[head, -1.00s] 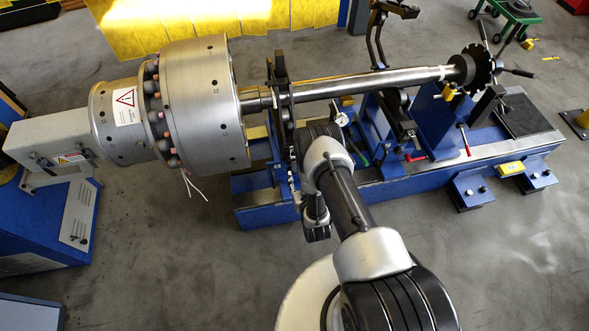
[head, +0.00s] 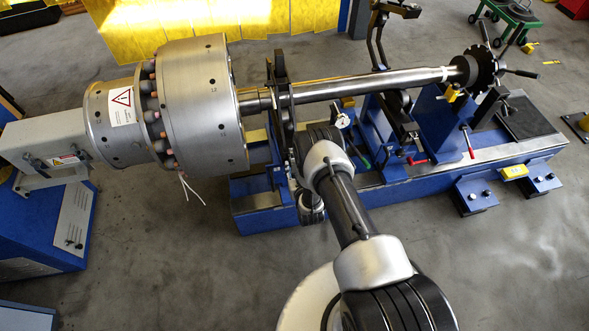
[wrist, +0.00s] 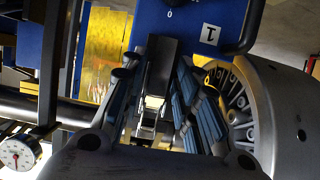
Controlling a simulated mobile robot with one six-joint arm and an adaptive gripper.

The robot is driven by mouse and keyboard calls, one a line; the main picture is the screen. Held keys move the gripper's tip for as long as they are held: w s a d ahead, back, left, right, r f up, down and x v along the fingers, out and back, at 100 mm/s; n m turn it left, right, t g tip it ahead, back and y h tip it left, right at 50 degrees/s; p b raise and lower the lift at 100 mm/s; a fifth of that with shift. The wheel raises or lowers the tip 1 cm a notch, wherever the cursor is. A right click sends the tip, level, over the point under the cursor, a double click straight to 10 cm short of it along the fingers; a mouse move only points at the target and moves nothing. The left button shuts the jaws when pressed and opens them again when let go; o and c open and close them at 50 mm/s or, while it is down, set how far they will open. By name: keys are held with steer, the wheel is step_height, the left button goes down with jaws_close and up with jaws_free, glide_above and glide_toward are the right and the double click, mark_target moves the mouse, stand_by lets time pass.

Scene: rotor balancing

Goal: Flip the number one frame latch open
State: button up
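The number one frame shows in the wrist view as a blue plate (wrist: 190,14) with a white "1" label (wrist: 210,34), at the top. A dark grey bar, apparently its latch (wrist: 161,62), runs down from the plate. My gripper (wrist: 158,75) has its blue-padded fingers on either side of this bar. The fingers stand apart, and I see no clear contact with the bar. In the head view the dark upright frame (head: 280,75) stands by the shaft, beside the large drum. My arm hides the gripper and the latch there.
The steel shaft (head: 370,83) runs right from the large metal drum (head: 195,105) above the blue machine bed (head: 400,185). A dial gauge (head: 341,121) sits close to my wrist and also shows in the wrist view (wrist: 15,153). The floor in front of the bed is clear.

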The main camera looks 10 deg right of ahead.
jaws_close()
stand_by(0.3)
